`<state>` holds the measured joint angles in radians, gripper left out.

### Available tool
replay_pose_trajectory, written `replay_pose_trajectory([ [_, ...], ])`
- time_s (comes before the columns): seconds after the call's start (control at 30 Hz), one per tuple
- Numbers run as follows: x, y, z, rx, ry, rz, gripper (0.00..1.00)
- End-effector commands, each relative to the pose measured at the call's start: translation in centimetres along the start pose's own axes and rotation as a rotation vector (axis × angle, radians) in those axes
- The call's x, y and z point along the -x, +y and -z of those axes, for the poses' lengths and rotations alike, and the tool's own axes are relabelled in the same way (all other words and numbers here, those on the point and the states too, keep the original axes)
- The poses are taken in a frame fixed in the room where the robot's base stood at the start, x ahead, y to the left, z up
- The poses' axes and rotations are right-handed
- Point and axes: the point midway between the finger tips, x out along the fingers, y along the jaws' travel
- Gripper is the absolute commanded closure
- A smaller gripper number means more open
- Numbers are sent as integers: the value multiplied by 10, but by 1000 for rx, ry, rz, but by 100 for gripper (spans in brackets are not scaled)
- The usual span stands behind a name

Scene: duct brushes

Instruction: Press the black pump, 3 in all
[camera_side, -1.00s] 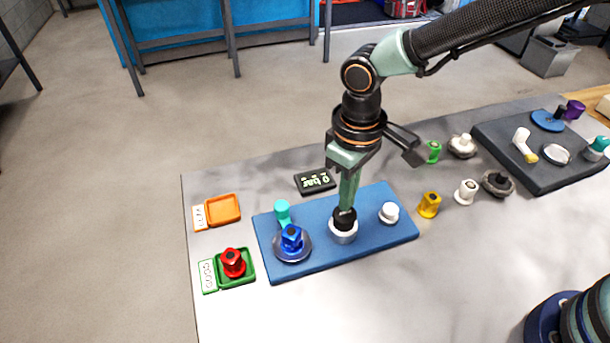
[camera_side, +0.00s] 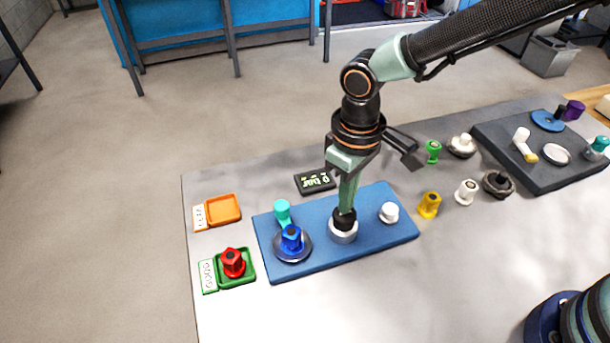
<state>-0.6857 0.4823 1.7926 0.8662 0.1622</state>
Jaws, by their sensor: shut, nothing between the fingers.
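The black pump (camera_side: 345,219) stands in a white collar (camera_side: 343,235) on the blue board (camera_side: 385,232). My gripper (camera_side: 347,208) points straight down over it. Its fingers are shut with nothing between them, and the tips are at the pump's top and appear to touch it. The fingertips hide part of the top, so I cannot tell how far the pump is pressed in. A small dark display (camera_side: 315,181) with pale green characters lies behind the board; its reading is too small to be sure of.
A blue part on a grey disc (camera_side: 291,240), a teal part (camera_side: 283,213) and a white knob (camera_side: 389,212) are on the board. An orange tray (camera_side: 223,209) and a green tray (camera_side: 249,279) with a red part (camera_side: 233,262) lie left. Several loose parts and a dark board (camera_side: 560,180) lie right.

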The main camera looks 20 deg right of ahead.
Motion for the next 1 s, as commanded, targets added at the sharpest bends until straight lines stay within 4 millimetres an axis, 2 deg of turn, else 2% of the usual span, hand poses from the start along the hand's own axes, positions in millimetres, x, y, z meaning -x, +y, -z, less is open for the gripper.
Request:
replay_pose_trajectory([
  [0.73,-28,0,-1,0,-3,0,100],
  [1.0,-25,0,0,0,-1,0,100],
])
